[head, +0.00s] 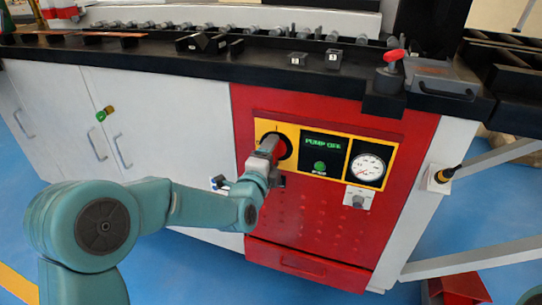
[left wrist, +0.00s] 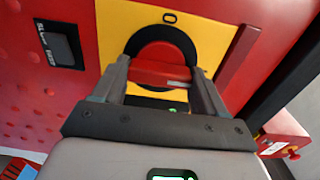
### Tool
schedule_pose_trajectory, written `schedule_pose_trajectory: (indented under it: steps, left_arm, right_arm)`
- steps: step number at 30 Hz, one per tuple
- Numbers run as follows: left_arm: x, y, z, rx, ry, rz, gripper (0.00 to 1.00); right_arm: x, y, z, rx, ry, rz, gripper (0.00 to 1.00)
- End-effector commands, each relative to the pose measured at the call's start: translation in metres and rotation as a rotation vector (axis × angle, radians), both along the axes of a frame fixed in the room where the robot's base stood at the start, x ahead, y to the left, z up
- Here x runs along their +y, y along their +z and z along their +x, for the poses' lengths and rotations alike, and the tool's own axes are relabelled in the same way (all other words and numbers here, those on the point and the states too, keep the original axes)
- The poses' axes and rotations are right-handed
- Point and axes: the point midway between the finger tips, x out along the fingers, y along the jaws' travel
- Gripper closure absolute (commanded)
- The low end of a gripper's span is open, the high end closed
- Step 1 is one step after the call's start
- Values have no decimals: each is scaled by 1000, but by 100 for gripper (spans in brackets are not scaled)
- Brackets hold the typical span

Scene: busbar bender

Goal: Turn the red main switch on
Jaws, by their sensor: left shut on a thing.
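The red main switch (head: 281,148) sits on a yellow plate (head: 262,128) at the left of the red cabinet's control panel. In the left wrist view the red handle (left wrist: 160,74) lies across a black round dial (left wrist: 163,50), with a "0" mark on the yellow plate beyond it. My left gripper (head: 273,147) is at the switch, and in the left wrist view its two fingers (left wrist: 158,78) stand on either side of the handle, shut on it. The display (head: 322,144) reads "PUMP OFF" in green. My right gripper is not in view.
A green button (head: 320,166), a pressure gauge (head: 368,167) and a small grey knob plate (head: 358,198) are right of the switch. The black worktop (head: 190,62) overhangs above, with black blocks on it. A red-knobbed lever (head: 392,60) stands at its right. Blue floor is below.

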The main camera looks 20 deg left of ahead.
Motion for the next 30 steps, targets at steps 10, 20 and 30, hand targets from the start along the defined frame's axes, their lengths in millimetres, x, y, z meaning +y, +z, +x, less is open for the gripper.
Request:
schedule_pose_trajectory:
  steps: [10, 20, 30]
  left_arm:
    - [0, 1, 0, -4, 1, 27, 58]
    - [0, 1, 0, -3, 1, 26, 2]
    - [0, 1, -4, -1, 0, 24, 2]
  right_arm:
    - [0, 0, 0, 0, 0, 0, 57]
    - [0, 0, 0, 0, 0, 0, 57]
    - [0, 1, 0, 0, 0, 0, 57]
